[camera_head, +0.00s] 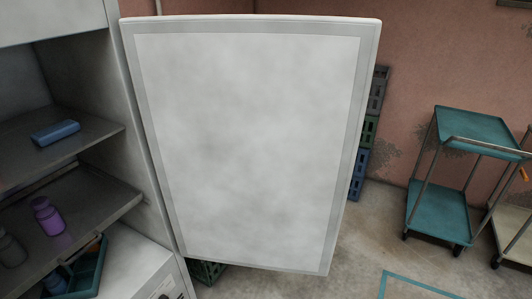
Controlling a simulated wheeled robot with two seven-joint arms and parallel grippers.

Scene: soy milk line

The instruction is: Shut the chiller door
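The chiller door (245,145) is a large white panel with a grey border strip around its edge. It stands swung open, hinged at its left side against the chiller body (120,85). The inside face of the door is toward me. The open chiller shows at the left, with dark shelves (95,125). A blue block-like item (55,132) lies on the upper shelf, and a purple bottle (47,216) is on the lower shelf. Neither of my grippers is in view.
Stacked crates (359,172) stand behind the door's right edge. A teal two-tier cart (441,211) and a cream cart (514,225) stand at the right. A teal crate (88,278) sits under the shelves. Concrete floor (365,240) right of the door is clear, with a teal line marking.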

